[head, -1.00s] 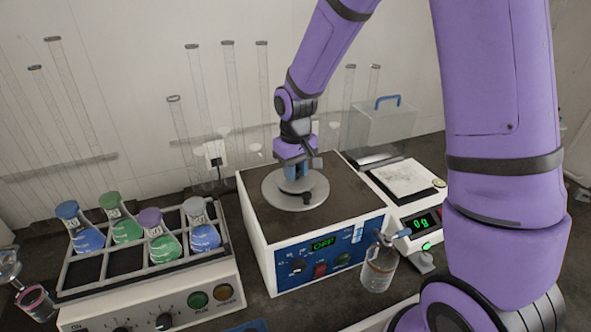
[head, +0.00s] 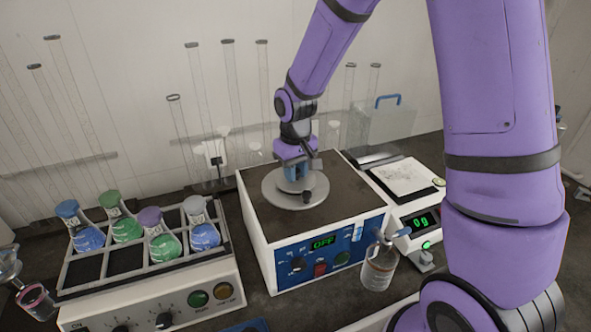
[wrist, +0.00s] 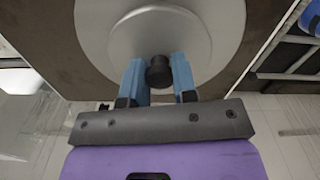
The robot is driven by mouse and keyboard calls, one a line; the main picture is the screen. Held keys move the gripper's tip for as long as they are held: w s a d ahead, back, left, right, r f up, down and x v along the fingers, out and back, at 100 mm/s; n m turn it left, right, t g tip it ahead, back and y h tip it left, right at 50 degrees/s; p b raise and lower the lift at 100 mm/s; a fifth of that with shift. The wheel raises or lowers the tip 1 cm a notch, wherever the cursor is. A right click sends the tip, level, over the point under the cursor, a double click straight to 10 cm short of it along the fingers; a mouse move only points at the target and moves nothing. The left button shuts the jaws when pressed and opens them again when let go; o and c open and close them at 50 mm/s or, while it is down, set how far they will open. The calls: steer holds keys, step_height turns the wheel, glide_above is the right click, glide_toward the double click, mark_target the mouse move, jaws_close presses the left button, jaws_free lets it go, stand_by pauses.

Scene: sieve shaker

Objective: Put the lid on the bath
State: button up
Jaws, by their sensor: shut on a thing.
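The bath (head: 259,240) is a white box with a dark brown top and a blue front panel whose display reads OFF. The round grey lid (head: 314,194) lies over the middle of the bath's top. It also fills the upper middle of the wrist view (wrist: 215,50). My gripper (head: 294,188) points down over the lid, its blue fingers on either side of the lid's black knob (wrist: 159,72). The gripper (wrist: 158,78) is shut on the knob. The opening under the lid is hidden, so I cannot tell how the lid is seated.
A shaker (head: 150,290) with several coloured flasks stands to the left. A balance (head: 413,216) reading 0 g and a clear bottle (head: 378,268) are at the right. Tall glass cylinders (head: 234,90) stand behind. My arm fills the right side.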

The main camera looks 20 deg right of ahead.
steer(key=shift+f, duration=0.55)
stand_by(2.8)
steer(key=o, duration=1)
steer(key=shift+r, duration=0.1)
steer(key=shift+r, duration=2.9)
